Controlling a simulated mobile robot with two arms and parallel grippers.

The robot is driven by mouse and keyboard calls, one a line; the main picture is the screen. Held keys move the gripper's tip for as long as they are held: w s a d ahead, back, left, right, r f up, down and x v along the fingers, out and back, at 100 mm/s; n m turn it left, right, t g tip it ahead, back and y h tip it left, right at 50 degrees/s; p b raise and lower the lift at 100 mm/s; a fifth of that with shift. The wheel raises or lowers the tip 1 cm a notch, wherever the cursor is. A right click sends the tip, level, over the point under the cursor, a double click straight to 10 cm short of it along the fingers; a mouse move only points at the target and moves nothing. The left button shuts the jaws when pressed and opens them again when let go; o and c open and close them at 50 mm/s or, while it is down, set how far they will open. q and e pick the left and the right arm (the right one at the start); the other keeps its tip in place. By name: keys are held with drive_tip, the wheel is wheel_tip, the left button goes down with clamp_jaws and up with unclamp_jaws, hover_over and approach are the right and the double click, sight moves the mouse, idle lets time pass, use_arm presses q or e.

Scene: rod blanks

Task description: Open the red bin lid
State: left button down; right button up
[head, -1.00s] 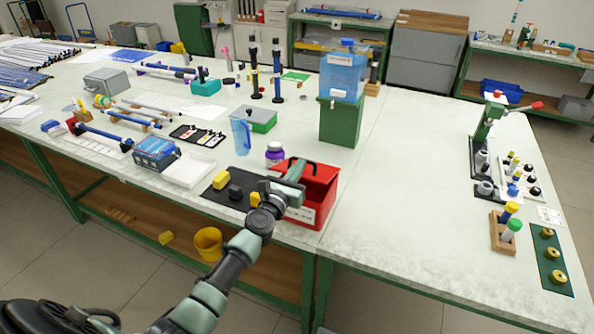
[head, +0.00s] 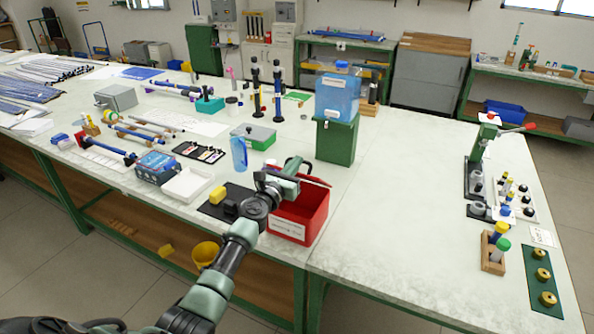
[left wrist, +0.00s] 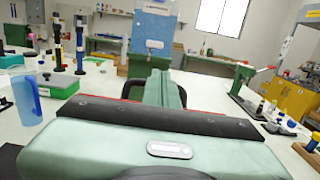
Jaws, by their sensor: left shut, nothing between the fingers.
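The red bin (head: 312,214) stands near the front edge of the table, with a white label on its front wall. A thin red strip (head: 318,182), which looks like its lid's edge, and a black handle (head: 293,163) show at its top behind my gripper. The lid's exact angle is hard to tell. My left gripper (head: 285,184) is shut and empty, over the bin's upper left side, and hides part of it. In the left wrist view my green gripper (left wrist: 165,95) covers most of the bin; red slivers show beside it. My right gripper is not in view.

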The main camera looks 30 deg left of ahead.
use_arm(q)
drive_tip(key=shift+w+a+r, duration=0.1)
drive_tip(key=shift+w+r, duration=0.3)
drive_tip(key=shift+w, duration=0.2)
drive_tip(key=shift+w+a+r, duration=0.1)
drive_tip(key=shift+w+r, duration=0.25)
drive_tip(key=shift+w, duration=0.2)
drive_tip(key=shift+w+r, duration=0.1)
drive_tip(key=shift+w, duration=0.35)
drive_tip(key=shift+s, duration=0.1)
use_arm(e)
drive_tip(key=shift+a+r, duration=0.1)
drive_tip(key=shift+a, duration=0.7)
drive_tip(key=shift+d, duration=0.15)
